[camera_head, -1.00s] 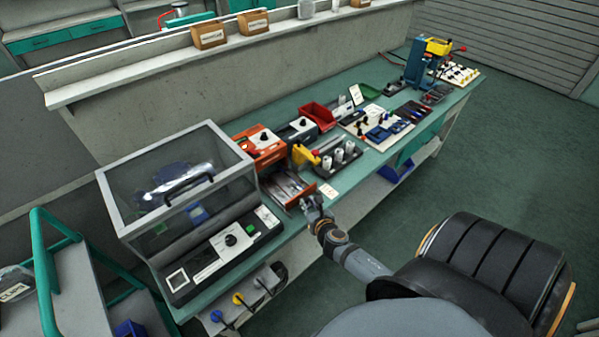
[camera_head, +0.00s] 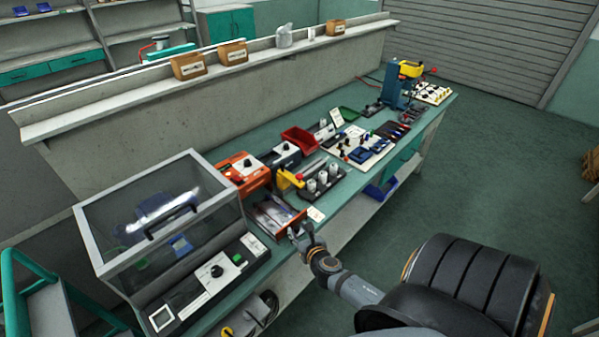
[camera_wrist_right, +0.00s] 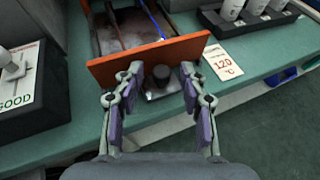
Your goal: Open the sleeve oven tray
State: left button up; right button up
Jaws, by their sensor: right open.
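The sleeve oven (camera_head: 242,171) is an orange-red box on the green bench in the head view. Its tray (camera_head: 268,213) extends out in front of it, with its inside and some thin items showing. In the right wrist view the tray's orange front panel (camera_wrist_right: 115,66) spans the upper middle, with a dark round knob (camera_wrist_right: 161,76) on it. My right gripper (camera_head: 298,230) is at the tray front. In the wrist view its fingers (camera_wrist_right: 162,73) are open, one on each side of the knob; contact cannot be told. My left gripper is out of view.
A clear-lidded machine (camera_head: 160,225) stands left of the tray. A rack with white cylinders (camera_head: 322,181) stands to its right. A "120 °C" card (camera_wrist_right: 223,62) lies beside the tray front. The bench edge is close below the gripper, with open floor beyond.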

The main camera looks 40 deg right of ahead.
jog(key=v, duration=1.2)
jog(key=s+d+f+m+g, duration=0.1)
jog(key=s+f+m+g, duration=0.1)
jog(key=s+f+m, duration=0.5)
jog(key=s+f+m+g+y, duration=0.1)
jog(key=f+m+g, duration=0.25)
jog(key=f, duration=0.75)
jog(key=s+d+f+m+g, duration=0.15)
jog(key=s+f+m, duration=0.25)
jog(key=f+m, duration=0.45)
jog(key=s+a+f+m+g+y, duration=0.2)
jog(key=s+a+f+m+g, duration=0.2)
jog(key=s+a+f+m, duration=0.4)
jog(key=s+f+m, duration=0.4)
jog(key=s+m, duration=0.1)
jog(key=shift+s+f+g, duration=0.25)
jog(key=shift+s+g, duration=0.05)
jog(key=shift+s, duration=0.05)
